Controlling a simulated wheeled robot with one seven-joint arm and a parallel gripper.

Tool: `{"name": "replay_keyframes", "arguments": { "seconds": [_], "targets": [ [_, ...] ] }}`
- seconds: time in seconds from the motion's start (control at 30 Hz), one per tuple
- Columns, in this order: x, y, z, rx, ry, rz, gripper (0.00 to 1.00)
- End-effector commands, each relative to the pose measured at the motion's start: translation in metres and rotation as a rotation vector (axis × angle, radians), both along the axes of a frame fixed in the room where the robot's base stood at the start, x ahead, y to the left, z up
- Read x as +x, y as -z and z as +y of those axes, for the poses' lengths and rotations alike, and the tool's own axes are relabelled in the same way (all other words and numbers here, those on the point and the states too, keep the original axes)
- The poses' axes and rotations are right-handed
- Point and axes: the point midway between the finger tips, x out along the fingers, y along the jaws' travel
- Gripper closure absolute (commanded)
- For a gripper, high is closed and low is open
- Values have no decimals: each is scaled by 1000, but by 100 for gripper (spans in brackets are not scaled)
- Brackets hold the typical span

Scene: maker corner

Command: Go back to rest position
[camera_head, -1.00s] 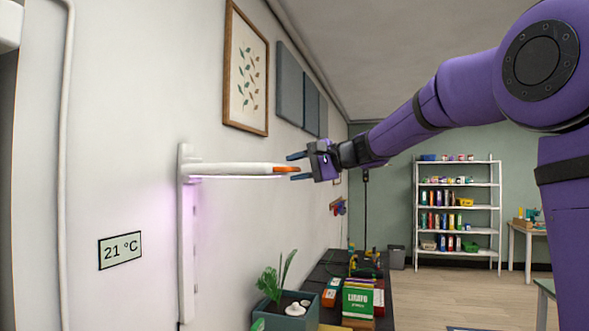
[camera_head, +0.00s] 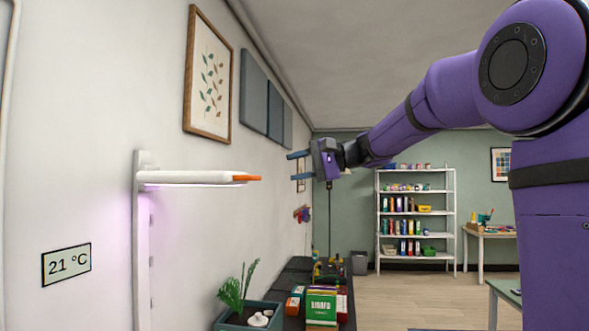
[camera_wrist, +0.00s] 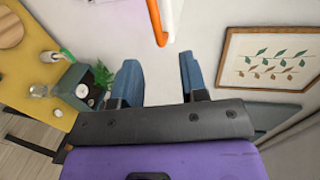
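My gripper (camera_head: 298,168) is open and empty in the head view, held out in mid-air at the end of my purple arm. Its two blue fingers (camera_wrist: 160,78) stand apart in the wrist view with nothing between them. A white wall lamp arm with an orange tip (camera_head: 247,178) juts from the wall to the left of my gripper. A gap shows between the orange tip and the fingers. In the wrist view the orange tip (camera_wrist: 161,38) lies beyond the fingertips, at the top.
A planter (camera_head: 250,317) and several boxes (camera_head: 321,306) stand below on a dark bench. A framed leaf picture (camera_head: 208,75) hangs on the left wall. A white shelf (camera_head: 417,218) stands at the back. Open floor lies in front of it.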

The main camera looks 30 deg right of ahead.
Motion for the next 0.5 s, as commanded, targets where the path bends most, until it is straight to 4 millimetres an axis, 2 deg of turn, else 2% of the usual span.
{"name": "replay_keyframes", "arguments": {
  "seconds": [0.2,0.3,0.37,0.47,0.5],
  "targets": [
    [0,0,0,-1,0,1,60],
    [-6,4,5,-22,-5,9,60],
    [-16,10,12,-58,-11,21,60],
    [-44,29,29,-162,-28,58,60],
    [-59,40,36,-219,-35,75,60]
  ]
}}
